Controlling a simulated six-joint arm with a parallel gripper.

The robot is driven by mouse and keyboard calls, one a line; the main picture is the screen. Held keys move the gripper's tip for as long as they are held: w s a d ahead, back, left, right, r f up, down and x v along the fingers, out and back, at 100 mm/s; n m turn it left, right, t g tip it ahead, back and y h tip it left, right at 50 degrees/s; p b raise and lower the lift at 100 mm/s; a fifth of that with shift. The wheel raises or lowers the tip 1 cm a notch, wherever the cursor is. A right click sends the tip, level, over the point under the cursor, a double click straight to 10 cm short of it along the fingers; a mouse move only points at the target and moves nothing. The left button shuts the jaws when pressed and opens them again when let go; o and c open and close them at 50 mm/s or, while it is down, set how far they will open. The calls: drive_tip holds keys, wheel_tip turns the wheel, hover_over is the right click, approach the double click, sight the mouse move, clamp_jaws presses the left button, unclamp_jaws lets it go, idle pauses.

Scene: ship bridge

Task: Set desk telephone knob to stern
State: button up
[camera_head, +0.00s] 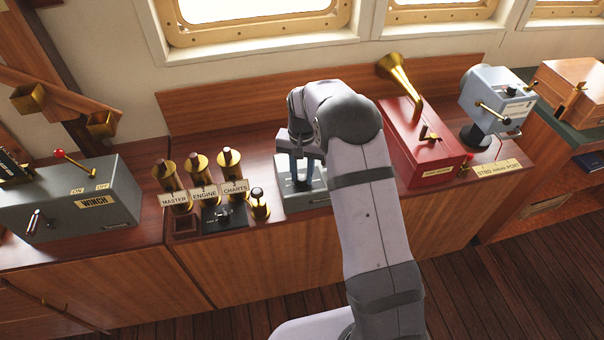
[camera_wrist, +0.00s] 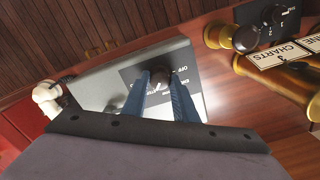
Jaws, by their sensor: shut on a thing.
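The desk telephone is a grey metal box (camera_head: 308,201) on the wooden counter, partly hidden behind my arm in the head view. In the wrist view its light grey face (camera_wrist: 115,92) carries a dark label plate with a small round knob (camera_wrist: 160,84). White lettering surrounds the knob; "OFF" is readable, the other words are partly covered or too small to read surely. My gripper (camera_wrist: 160,88) is over the plate with its two blue fingers shut on the knob, one on each side. It also shows in the head view (camera_head: 299,178). The knob's pointing direction cannot be told clearly.
Left of the telephone stand brass cylinders (camera_head: 228,168) tagged MASTER, ENGINE and CHARTS, with a black knob panel (camera_head: 224,217) before them. A red box with a brass horn (camera_head: 420,150) stands close on the right. A grey winch box (camera_head: 75,205) is far left.

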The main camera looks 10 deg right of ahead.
sight(302, 177)
drive_tip(key=shift+r+m, duration=0.1)
drive_tip(key=shift+m, duration=0.3)
drive_tip(key=o, duration=1.1)
drive_tip(key=shift+c, duration=0.2)
drive_tip(key=shift+r, duration=0.1)
wheel_tip(302, 177, up, 6)
drive_tip(key=shift+f+b, duration=0.1)
drive_tip(key=shift+b, duration=1)
drive_tip(key=shift+r, duration=0.65)
